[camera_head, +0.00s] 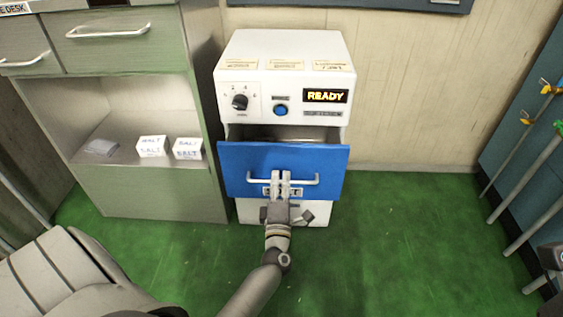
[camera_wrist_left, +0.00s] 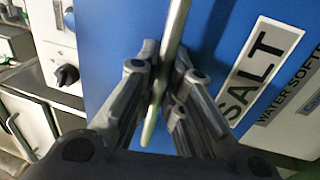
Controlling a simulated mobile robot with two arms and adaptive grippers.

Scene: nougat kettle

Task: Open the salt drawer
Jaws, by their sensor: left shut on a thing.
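The salt drawer (camera_head: 236,168) has a blue front and sits in the white machine (camera_head: 283,60). It stands pulled out, with a dark opening showing above its front edge. A light bar handle (camera_head: 310,181) runs across the front. My left gripper (camera_head: 281,178) is shut on the handle near its middle. In the left wrist view the fingers (camera_wrist_left: 160,85) lie on both sides of the handle bar (camera_wrist_left: 176,30), beside a label (camera_wrist_left: 262,62) reading SALT.
White salt boxes (camera_head: 187,149) stand on a shelf of the grey-green cabinet (camera_head: 150,190) at left. The machine has a knob, a blue button and a READY display (camera_head: 326,96). Green floor (camera_head: 400,240) is clear to the right. Poles (camera_head: 530,180) lean at far right.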

